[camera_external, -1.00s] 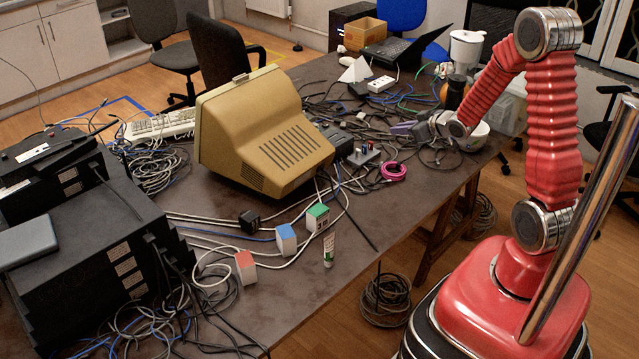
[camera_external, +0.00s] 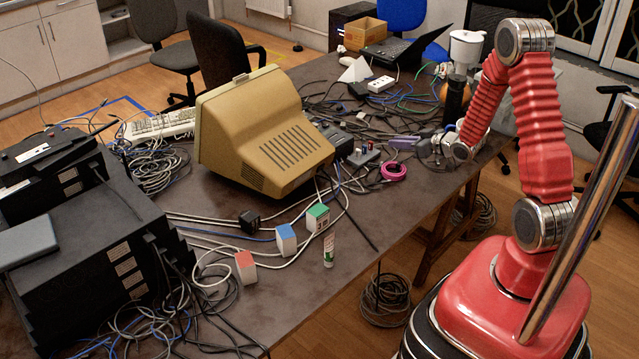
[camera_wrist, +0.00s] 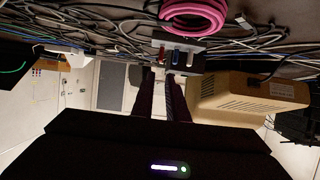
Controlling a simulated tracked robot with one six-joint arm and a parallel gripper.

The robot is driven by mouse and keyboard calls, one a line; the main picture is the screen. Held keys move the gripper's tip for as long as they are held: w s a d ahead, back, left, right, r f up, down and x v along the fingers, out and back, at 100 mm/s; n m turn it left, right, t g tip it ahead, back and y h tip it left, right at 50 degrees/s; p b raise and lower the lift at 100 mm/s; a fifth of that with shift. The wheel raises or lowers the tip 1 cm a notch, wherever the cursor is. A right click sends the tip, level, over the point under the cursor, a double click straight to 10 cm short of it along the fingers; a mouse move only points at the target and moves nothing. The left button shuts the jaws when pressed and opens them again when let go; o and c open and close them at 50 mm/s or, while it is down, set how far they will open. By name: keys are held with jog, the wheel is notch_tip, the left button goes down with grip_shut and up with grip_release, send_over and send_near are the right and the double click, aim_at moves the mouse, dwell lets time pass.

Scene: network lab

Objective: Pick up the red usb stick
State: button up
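The red usb stick (camera_wrist: 161,57) stands in a small grey hub (camera_wrist: 198,64), beside a blue stick (camera_wrist: 177,58), in the wrist view. The hub (camera_external: 362,159) also shows on the table right of the beige monitor, with the small red stick (camera_external: 370,147) on it. My gripper (camera_wrist: 164,76) is open, with a gap between its two dark fingers. They point toward the hub and the sticks, and nothing is visibly held. In the external view my gripper (camera_external: 424,148) is right of the hub and apart from it; its fingertips are hard to make out there.
A pink cable coil (camera_external: 394,171) lies right beside the hub. The beige monitor (camera_external: 262,130) stands to its left. Loose cables cover much of the table around the hub. A dark round-bodied object (camera_external: 455,98) and a white jug (camera_external: 466,48) stand behind my gripper.

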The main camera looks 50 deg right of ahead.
aim_at(372, 142)
jog(key=x, duration=0.7)
jog(key=shift+w+f, duration=0.2)
jog(key=shift+w, duration=0.05)
jog(key=shift+f+x, duration=0.2)
jog(key=shift+x, duration=2.4)
jog(key=shift+s, duration=0.1)
jog(key=shift+c, duration=0.7)
grip_shut()
jog(key=shift+r, duration=0.1)
